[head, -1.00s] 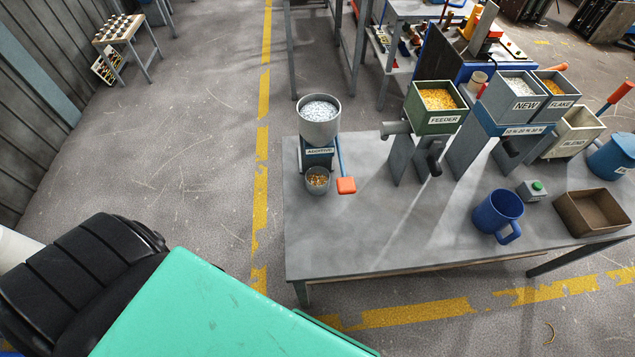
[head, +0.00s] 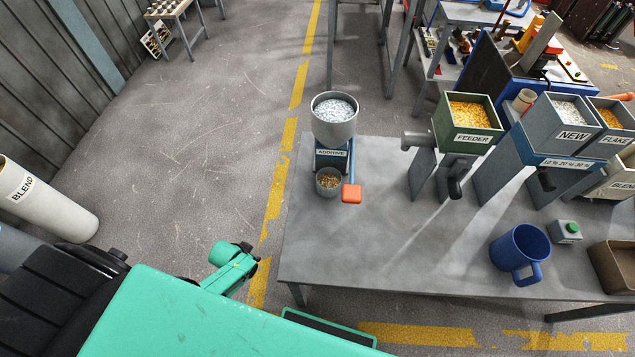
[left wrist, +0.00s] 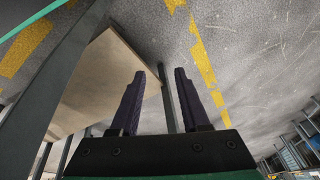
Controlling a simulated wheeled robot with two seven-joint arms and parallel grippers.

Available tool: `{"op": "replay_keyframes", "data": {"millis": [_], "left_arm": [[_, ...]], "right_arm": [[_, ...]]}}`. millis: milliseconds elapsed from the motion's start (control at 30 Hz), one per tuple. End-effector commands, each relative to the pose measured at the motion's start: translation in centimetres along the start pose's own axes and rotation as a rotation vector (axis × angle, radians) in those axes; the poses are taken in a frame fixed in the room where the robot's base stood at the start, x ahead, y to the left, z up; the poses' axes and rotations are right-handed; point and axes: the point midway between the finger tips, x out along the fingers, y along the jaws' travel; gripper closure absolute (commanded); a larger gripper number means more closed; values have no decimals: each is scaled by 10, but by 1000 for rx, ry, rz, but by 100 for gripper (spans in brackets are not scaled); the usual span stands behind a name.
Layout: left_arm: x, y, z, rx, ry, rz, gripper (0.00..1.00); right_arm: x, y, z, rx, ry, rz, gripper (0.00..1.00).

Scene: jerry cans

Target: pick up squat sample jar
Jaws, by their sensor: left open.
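A small squat grey jar (head: 328,181) with golden-brown granules stands on the grey table (head: 385,240) near its left end, under the additive hopper (head: 334,120) in the head view. It looks like the sample jar. My left gripper (left wrist: 160,73) is open in the left wrist view, with nothing between its dark fingers. In that view it is below the table top, whose pale underside (left wrist: 100,85) and legs show beside and beyond the fingers. In the head view a green part of my left arm shows left of the table, well short of the jar. My right gripper is not seen.
An orange-ended lever (head: 351,193) hangs right of the jar. A green feeder (head: 467,122), a blue mug (head: 520,253) and a brown tray (head: 612,268) stand farther right. The table's front left is bare. A blend cylinder (head: 45,200) is at far left.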

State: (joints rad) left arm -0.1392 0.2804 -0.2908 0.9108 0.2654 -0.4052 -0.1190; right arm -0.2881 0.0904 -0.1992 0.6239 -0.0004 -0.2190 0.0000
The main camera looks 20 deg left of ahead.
Motion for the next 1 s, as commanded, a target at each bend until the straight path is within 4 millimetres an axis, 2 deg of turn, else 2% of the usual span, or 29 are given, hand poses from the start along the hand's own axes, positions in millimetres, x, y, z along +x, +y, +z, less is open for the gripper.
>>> {"op": "replay_keyframes", "data": {"millis": [33, 100, 167, 267, 367, 400, 467, 500, 533, 600, 700, 733, 800, 867, 1000], "left_arm": [[0, -12, -26, 15, 36, -4, 54], [-6, -25, -63, 34, 80, -1, 54], [-13, -35, -95, 56, 120, 5, 54], [-33, -47, -154, 111, 193, 26, 54], [-67, -50, -221, 206, 278, 66, 54], [-87, -47, -249, 264, 313, 90, 54], [-122, -34, -286, 377, 360, 139, 54], [-149, -20, -304, 474, 384, 178, 54], [-169, -7, -312, 553, 395, 210, 54], [-210, 25, -313, 739, 390, 284, 54], [-244, 56, -294, 919, 355, 359, 54], [-250, 61, -290, 948, 346, 373, 54], [-254, 69, -285, 983, 337, 393, 54], [-248, 74, -285, 985, 335, 399, 54], [-217, 92, -290, 981, 337, 400, 54]], "right_arm": [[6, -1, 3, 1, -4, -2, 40], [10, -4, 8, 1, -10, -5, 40], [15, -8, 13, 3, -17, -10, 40], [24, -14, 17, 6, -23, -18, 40], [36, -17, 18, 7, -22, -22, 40], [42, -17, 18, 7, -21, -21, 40], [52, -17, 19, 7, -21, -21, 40], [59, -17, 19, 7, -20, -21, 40], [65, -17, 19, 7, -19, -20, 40], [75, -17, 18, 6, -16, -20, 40], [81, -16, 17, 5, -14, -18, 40], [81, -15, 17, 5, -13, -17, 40], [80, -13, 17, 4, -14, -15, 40], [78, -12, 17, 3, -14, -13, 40], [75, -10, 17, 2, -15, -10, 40]]}}
